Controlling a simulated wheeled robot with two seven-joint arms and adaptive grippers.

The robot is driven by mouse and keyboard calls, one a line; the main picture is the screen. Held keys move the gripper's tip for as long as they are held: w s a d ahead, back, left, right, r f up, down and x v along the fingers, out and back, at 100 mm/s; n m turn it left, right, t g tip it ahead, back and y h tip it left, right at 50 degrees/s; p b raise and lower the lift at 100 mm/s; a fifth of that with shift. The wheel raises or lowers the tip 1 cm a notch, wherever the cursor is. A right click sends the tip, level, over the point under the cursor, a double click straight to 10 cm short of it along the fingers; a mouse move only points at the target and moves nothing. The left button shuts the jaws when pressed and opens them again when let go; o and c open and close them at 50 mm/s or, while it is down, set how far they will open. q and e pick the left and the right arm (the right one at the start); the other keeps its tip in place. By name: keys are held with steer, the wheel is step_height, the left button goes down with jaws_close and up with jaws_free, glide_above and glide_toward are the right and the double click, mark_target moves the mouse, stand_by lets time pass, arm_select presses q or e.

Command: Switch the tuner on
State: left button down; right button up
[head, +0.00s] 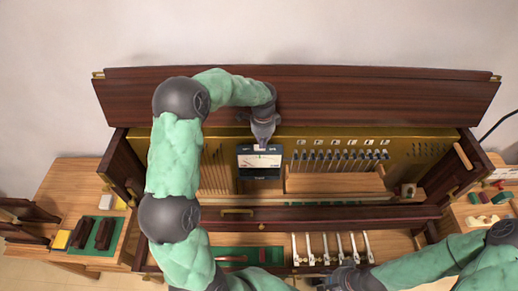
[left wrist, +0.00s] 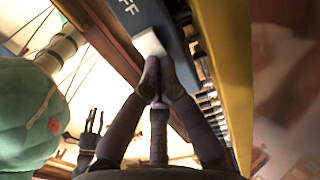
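The tuner (head: 259,162) is a dark box with a white meter face, standing inside the open piano. My left gripper (head: 263,146) is over the tuner's top edge. In the left wrist view the tuner (left wrist: 140,15) is a blue-grey box with white letters, of which "FF" is readable. A white switch (left wrist: 150,43) sits beside the letters. My left gripper's fingertips (left wrist: 159,78) are together, right at the switch; I cannot tell whether they touch it. My right gripper (head: 345,279) is low in the head view, near the piano's front; its fingers are not clear.
The raised wooden lid (head: 330,100) spans the back. Tuning pins and hammers (head: 340,155) stand right of the tuner. Side tables with small items (head: 85,233) stand left and right. A wooden rail (head: 320,213) crosses the front.

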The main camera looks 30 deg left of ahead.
arm_select(q)
steer(key=shift+s, duration=0.1)
steer(key=shift+r+p, duration=0.4)
steer(key=shift+p, duration=0.05)
steer(key=shift+r+p, duration=1.75)
steer(key=shift+r, duration=1.25)
steer(key=shift+f, duration=0.1)
